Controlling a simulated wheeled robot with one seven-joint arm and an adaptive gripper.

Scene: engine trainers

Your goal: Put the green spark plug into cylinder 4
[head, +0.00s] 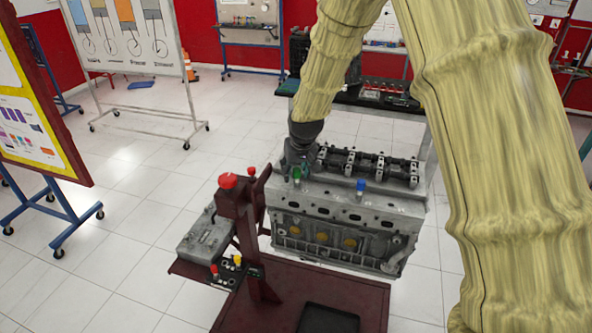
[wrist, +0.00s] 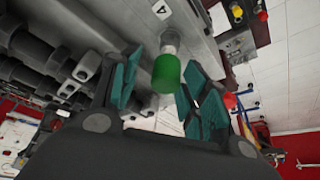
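The green spark plug (wrist: 167,75) stands at the engine block's top face, beside the label 4 (wrist: 162,11). Its pale lower part shows between the green cap and the block, and its very bottom cannot be made out. The plug also shows in the head view (head: 296,174), at the left end of the engine block (head: 340,209). My gripper (wrist: 160,78) is open, with one teal finger on each side of the green cap and visible gaps between. In the head view my gripper (head: 298,166) is right at the plug, partly hiding it.
A blue plug (head: 361,186) stands farther right on the block, beside the dark valve gear (head: 366,163). A dark red stand with a red knob (head: 228,181) rises left of the block. A tray (head: 210,238) and small red and yellow caps (head: 238,260) sit lower left.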

